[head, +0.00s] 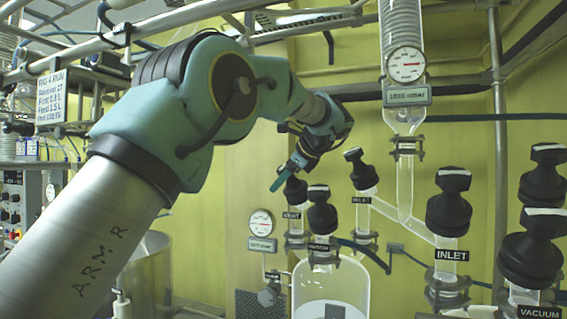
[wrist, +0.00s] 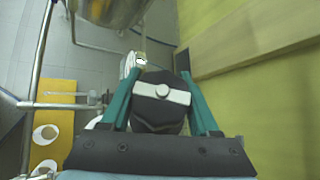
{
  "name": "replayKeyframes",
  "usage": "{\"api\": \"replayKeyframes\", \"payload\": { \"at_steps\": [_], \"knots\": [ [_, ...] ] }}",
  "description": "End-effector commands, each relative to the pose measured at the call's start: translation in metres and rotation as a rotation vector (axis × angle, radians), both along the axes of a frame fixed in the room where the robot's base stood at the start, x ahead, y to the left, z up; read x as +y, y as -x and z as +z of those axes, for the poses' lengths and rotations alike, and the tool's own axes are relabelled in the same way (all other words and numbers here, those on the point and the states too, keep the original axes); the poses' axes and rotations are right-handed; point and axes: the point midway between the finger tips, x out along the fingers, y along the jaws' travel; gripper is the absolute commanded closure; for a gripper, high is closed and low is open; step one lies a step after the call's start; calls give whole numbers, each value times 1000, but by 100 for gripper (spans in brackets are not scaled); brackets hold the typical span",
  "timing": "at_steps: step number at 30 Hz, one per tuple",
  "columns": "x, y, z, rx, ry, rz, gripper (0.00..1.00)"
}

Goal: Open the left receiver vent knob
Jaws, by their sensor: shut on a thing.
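The left receiver vent knob (head: 296,192) is a black knob above a "VENT" label on the glass receiver (head: 330,275) in the middle of the head view. My gripper (head: 285,178) comes down on it from above, and one teal finger shows beside its top. In the wrist view the black knob (wrist: 160,110) sits between the two teal fingers of my gripper (wrist: 162,92), which are shut on its sides. A white bar on its top lies across the picture, from finger to finger. The knob's stem is hidden in the wrist view.
A black vacuum knob (head: 322,212) and an inlet knob (head: 362,172) stand close to the right on the same receiver. A pressure gauge (head: 261,223) is at the left. Larger inlet (head: 449,205) and vacuum (head: 530,255) knobs stand at the right. A yellow wall (wrist: 275,90) is near.

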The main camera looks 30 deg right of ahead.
Motion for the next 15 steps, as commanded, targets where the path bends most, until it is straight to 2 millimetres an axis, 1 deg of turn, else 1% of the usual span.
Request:
{"api": "replayKeyframes", "payload": {
  "at_steps": [1,6,15],
  "knots": [
    [0,-1,3,21,2,38,94],
    [3,1,-2,91,9,157,94],
    [6,3,-5,166,16,282,94]
  ]
}}
